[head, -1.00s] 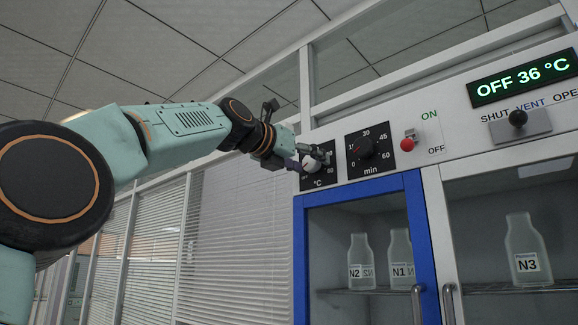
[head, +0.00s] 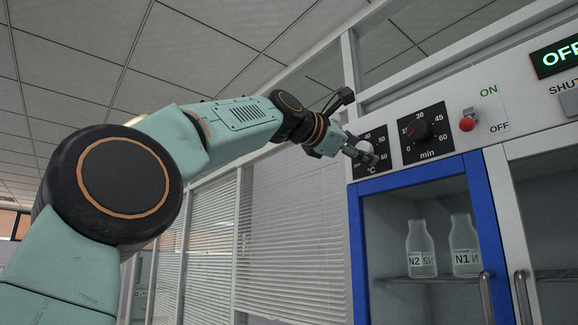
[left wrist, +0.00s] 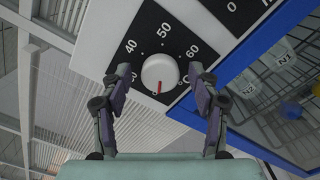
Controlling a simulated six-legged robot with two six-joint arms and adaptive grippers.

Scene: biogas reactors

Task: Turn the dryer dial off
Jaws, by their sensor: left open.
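The dryer's temperature dial is a round white knob (left wrist: 160,72) on a black plate marked 40, 50 and 60 in the left wrist view. Its red mark points to the bottom of that picture. In the head view the knob (head: 366,147) is partly covered by my fingers. My left gripper (head: 359,152) is open at the dial. In the left wrist view its two fingers stand on either side of the knob, with visible gaps. Whether a fingertip touches the plate cannot be told. My right gripper is not in view.
The blue-framed door (head: 356,252) is below, with bottles N2 (head: 420,250) and N1 (head: 465,247) inside.

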